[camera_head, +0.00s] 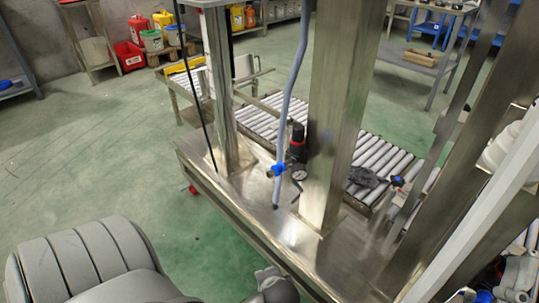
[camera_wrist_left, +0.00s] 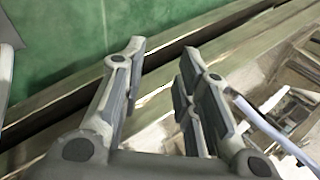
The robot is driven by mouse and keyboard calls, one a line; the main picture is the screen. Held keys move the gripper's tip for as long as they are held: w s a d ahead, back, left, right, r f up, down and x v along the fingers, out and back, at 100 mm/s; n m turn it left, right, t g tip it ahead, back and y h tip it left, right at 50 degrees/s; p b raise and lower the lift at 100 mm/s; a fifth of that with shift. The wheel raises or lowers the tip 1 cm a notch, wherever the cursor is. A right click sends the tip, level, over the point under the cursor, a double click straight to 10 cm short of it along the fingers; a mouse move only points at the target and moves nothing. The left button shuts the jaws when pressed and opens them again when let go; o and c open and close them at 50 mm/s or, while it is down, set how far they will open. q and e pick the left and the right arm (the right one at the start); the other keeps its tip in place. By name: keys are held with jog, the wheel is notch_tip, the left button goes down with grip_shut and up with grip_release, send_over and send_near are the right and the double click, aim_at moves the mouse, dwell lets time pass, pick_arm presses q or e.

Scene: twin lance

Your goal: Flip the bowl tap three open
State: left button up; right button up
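A small blue tap (camera_head: 278,169) sits on a pale blue-grey hose (camera_head: 291,95) that hangs down over a steel bench top (camera_head: 245,195). I cannot tell whether this is bowl tap three, or whether it is open or shut. My left gripper (camera_wrist_left: 163,50) is open in the left wrist view, with nothing between its fingers, above the bench edge. In the head view only a grey part of it shows at the bottom centre, in front of the bench and well below the tap.
Steel posts (camera_head: 336,110) rise from the bench and flank the hose. A small gauge (camera_head: 298,175) and a black and red fitting (camera_head: 297,140) stand beside it. A roller conveyor (camera_head: 375,160) runs behind. The green floor (camera_head: 120,150) at left is clear.

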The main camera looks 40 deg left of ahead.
pick_arm(q)
jog(key=shift+s+d+r+n+h+b, duration=0.25)
jog(key=shift+s+d+n+h+b, duration=0.2)
jog(key=shift+s+d+n+h, duration=0.7)
jog(key=shift+s+d+r+n+h+b, duration=0.25)
jog(key=shift+s+d+n+h+b, duration=0.45)
jog(key=shift+n, duration=0.75)
jog(key=shift+w+d+p, duration=0.1)
jog(key=shift+w+p, duration=0.05)
jog(key=shift+p, duration=0.15)
